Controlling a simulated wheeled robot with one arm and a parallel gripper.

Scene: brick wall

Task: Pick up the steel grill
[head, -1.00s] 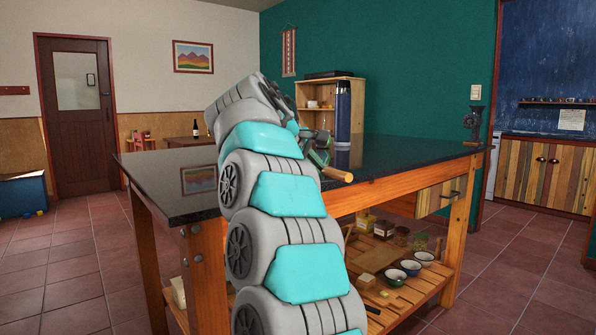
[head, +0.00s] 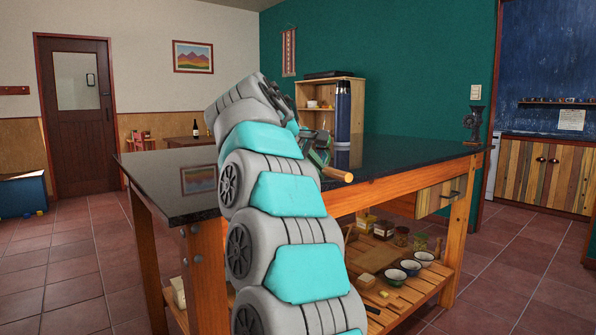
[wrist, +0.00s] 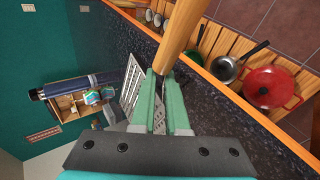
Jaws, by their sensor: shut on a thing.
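The steel grill shows in the wrist view as a pale metal grid (wrist: 132,82) with a thick wooden handle (wrist: 181,32). My gripper (wrist: 167,82) has its green fingers closed at the lower end of the handle, and they hide part of the grill. In the head view only the handle's end (head: 338,174) sticks out clearly, by the table's front edge. My gripper (head: 318,158) is there too, partly hidden by my own arm. I cannot tell whether the grill touches the tabletop.
The dark tabletop (head: 410,152) is mostly clear on the right. A tall blue flask (head: 343,115) stands just behind my gripper, and a grinder (head: 473,124) stands at the far right corner. Bowls (head: 410,267) and jars sit on the lower shelf; a red pot (wrist: 270,87) shows below.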

